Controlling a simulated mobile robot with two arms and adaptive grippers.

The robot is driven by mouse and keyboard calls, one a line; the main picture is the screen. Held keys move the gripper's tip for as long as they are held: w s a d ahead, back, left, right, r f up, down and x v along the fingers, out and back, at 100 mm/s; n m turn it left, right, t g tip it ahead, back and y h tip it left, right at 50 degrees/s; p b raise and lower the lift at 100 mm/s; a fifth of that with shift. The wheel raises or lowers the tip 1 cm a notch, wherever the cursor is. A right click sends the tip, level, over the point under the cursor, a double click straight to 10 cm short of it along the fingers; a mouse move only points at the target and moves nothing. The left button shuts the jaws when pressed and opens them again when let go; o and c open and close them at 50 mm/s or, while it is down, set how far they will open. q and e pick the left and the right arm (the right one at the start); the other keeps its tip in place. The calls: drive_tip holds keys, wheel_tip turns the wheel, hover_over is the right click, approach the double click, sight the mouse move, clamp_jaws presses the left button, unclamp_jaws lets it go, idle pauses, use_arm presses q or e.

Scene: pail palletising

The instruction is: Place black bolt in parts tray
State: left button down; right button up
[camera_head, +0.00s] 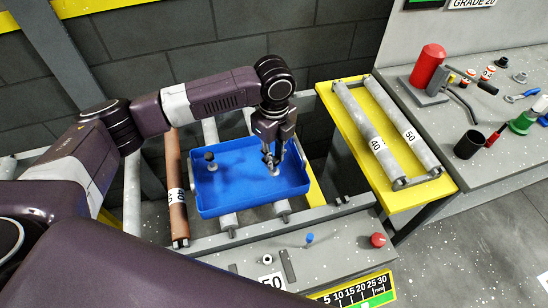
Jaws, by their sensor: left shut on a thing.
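The blue parts tray (225,207) lies across the rollers in the middle of the view. My left gripper (273,158) reaches down over the right half of the tray, shut on a small bolt-like part (273,170) that is mostly hidden by the fingers. Its colour is hard to tell; the visible part looks greyish. I cannot tell whether it touches the tray floor. A dark bolt-like part with a round head (210,160) stands in the left half of the tray. My right gripper is not in view.
A brown roller (175,190) lies left of the tray. A yellow frame (405,198) with two grey rollers stands to the right. A grey bench (470,160) beyond holds a red cylinder (428,66) and a black cup (468,145). A blue pin and a red knob (378,240) sit on the near ledge.

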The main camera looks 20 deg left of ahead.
use_arm(q)
drive_tip(key=shift+f, duration=0.9)
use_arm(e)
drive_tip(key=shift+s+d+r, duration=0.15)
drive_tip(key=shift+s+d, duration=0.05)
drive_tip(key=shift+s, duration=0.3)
use_arm(q)
drive_tip(key=shift+f, duration=0.1)
drive_tip(key=c, duration=1.7)
unclamp_jaws()
drive_tip(key=shift+c, duration=0.2)
wheel_tip(320, 180, up, 12)
drive_tip(key=b, duration=0.3)
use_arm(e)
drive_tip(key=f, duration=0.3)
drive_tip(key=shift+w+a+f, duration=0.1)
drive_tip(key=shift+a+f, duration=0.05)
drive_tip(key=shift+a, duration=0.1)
